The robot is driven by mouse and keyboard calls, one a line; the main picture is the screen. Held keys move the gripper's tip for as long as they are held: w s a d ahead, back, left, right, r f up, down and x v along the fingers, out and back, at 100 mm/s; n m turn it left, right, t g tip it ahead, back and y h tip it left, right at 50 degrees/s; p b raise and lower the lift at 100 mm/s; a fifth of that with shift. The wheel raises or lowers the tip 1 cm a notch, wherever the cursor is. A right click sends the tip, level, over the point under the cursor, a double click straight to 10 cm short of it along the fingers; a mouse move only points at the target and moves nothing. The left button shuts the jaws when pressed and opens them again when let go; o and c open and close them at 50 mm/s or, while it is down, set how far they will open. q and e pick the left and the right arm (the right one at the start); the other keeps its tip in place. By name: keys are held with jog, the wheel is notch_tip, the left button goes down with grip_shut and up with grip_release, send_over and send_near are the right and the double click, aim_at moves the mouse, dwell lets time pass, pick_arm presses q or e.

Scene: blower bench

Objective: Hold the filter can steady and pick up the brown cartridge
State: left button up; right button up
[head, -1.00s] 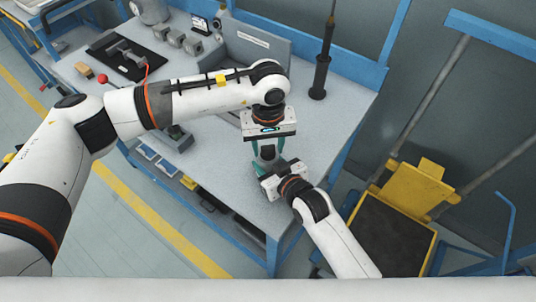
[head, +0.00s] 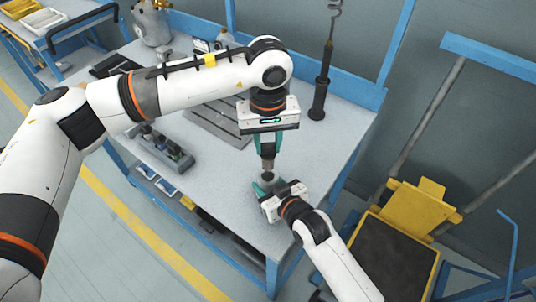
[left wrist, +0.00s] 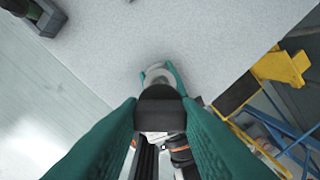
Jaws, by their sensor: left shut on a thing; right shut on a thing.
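My left gripper (head: 268,146) points down, shut on the brown cartridge (head: 268,153), a dull dark cylinder between its green fingers. In the left wrist view the cartridge (left wrist: 160,112) looks like a dark block between the fingers. The filter can (head: 268,177) is directly below, near the bench's front corner. Its pale round rim (left wrist: 157,70) shows beyond the cartridge in the left wrist view. My right gripper (head: 266,189) is shut around the can from the front. The cartridge's lower end is close above or at the can's mouth; I cannot tell which.
A holder with several small items (head: 168,150) stands at the bench's left front edge. A slotted grey plate (head: 216,122) lies behind it. A black upright tool (head: 319,98) stands at the back right. A yellow cart (head: 415,208) is beyond the bench's right side.

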jog(key=o, duration=1.2)
jog(key=shift+f, duration=0.1)
jog(key=shift+c, duration=0.2)
jog(key=v, duration=1.2)
jog(key=shift+d, duration=0.15)
